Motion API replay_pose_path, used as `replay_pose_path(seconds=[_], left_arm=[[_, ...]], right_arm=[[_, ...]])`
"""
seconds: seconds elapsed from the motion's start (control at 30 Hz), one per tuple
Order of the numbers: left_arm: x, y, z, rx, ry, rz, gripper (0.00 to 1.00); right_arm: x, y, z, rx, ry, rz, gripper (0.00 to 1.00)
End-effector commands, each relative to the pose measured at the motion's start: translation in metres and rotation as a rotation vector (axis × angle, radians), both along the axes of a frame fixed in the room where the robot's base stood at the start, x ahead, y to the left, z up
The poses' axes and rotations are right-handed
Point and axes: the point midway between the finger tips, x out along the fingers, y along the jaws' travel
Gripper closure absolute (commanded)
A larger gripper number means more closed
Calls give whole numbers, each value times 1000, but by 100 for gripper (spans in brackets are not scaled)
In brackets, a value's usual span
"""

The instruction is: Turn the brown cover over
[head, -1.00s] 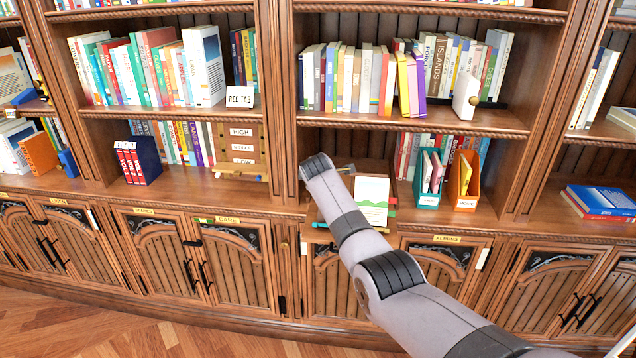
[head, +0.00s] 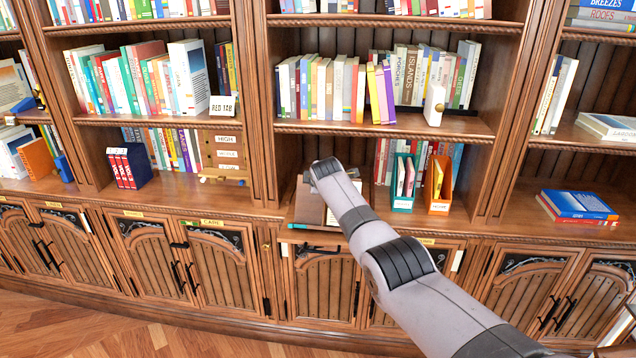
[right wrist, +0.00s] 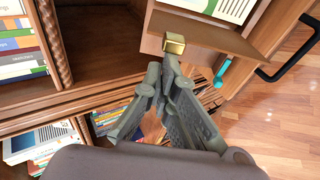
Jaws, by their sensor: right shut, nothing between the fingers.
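In the head view, a brown flat cover (head: 309,204) shows at the pull-out ledge, left of my right forearm. A pale strip (head: 331,216) shows at its right side. My arm hides part of it, so I cannot tell how far it tilts. My right gripper is hidden behind its own wrist in the head view. In the right wrist view, the right gripper (right wrist: 160,72) is shut and empty. Its fingertips are just below a gold block (right wrist: 174,43) on a brown board (right wrist: 215,38); I cannot tell if they touch. My left gripper is not in view.
A teal file holder (head: 404,183) and an orange one (head: 438,188) stand right of my arm. Blue books (head: 578,204) lie far right.

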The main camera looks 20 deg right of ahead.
Motion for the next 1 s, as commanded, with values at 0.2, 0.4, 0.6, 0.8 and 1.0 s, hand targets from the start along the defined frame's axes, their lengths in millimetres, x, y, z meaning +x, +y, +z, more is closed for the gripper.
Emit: replay_pose_path(seconds=[0.2,0.4,0.6,0.8,1.0], left_arm=[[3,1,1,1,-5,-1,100],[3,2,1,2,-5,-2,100],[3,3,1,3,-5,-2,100],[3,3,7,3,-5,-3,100],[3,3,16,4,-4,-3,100]], right_arm=[[0,-1,0,0,0,-1,100],[0,-1,0,0,0,-1,100],[0,-1,1,0,0,0,100],[0,-1,7,0,0,0,100],[0,-1,16,0,0,-1,100]])
